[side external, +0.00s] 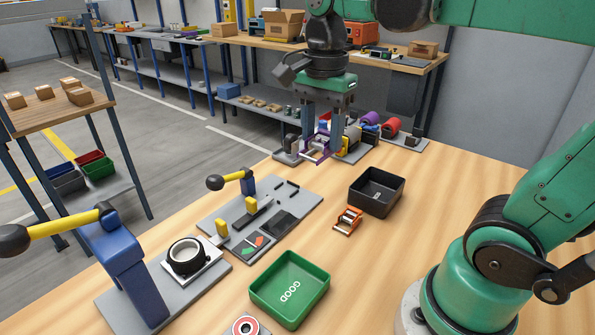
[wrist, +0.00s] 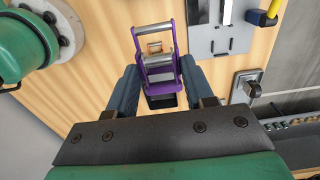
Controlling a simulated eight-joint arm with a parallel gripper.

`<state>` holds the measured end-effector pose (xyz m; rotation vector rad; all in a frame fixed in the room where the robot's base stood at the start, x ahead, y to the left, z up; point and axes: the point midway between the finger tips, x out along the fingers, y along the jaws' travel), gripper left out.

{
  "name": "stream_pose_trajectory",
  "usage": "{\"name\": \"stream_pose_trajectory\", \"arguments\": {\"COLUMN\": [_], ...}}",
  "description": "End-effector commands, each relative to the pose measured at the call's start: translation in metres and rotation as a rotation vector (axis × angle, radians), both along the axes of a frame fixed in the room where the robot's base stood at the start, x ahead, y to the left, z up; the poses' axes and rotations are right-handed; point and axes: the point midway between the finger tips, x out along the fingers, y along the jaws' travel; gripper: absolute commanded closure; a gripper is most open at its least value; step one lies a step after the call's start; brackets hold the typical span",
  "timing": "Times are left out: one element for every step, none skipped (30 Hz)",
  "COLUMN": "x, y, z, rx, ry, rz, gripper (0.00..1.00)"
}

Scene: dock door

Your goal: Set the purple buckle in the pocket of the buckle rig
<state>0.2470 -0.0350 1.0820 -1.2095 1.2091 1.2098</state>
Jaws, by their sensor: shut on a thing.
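The purple buckle (wrist: 157,70) is a ratchet-style frame with silver bars. My gripper (wrist: 159,78) is shut on it, with one finger on each side. In the side view my gripper (side external: 322,138) hangs at the back of the table with the buckle (side external: 318,156) low between its fingers; whether the buckle touches anything below cannot be told. What looks like the buckle rig (side external: 305,197) is a grey plate with yellow blocks, a dark recess and a yellow-handled lever, left of and nearer than my gripper. Part of a grey plate (wrist: 208,38) shows in the wrist view.
An orange buckle (side external: 348,221) lies beside a black bin (side external: 377,191). A green GOOD tray (side external: 289,290) and a ring fixture (side external: 190,257) stand nearer. A large yellow-handled lever (side external: 130,265) rises at front left. Purple and red rolls (side external: 391,126) stand close behind my gripper.

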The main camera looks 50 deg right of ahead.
Motion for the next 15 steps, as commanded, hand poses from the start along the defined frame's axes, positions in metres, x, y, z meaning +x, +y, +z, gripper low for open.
{"name": "stream_pose_trajectory", "arguments": {"x": [0.012, 0.02, 0.03, 0.038, 0.046, 0.056, 0.064, 0.071, 0.081, 0.087, 0.094, 0.101, 0.107, 0.112, 0.117], "y": [-0.005, -0.007, -0.012, -0.015, -0.019, -0.023, -0.027, -0.031, -0.036, -0.04, -0.044, -0.049, -0.052, -0.055, -0.06], "z": [-0.003, -0.005, -0.009, -0.013, -0.017, -0.023, -0.028, -0.033, -0.04, -0.046, -0.052, -0.06, -0.066, -0.072, -0.079], "rx": [0.0, 0.0, 0.0, 0.0, 0.0, 0.0, 0.0, 0.0, 0.0, 0.0, 0.0, 0.0, 0.0, 0.0, 0.0], "ry": [0.0, 0.0, 0.0, 0.0, 0.0, 0.0, 0.0, 0.0, 0.0, 0.0, 0.0, 0.0, 0.0, 0.0, 0.0], "rz": [-0.003, -0.003, -0.004, -0.003, -0.003, -0.004, -0.004, -0.003, -0.003, -0.004, -0.004, -0.003, -0.003, -0.003, -0.003], "gripper": [1.0, 1.0, 1.0, 1.0, 1.0, 1.0, 1.0, 1.0, 1.0, 1.0, 1.0, 1.0, 1.0, 1.0, 1.0]}}
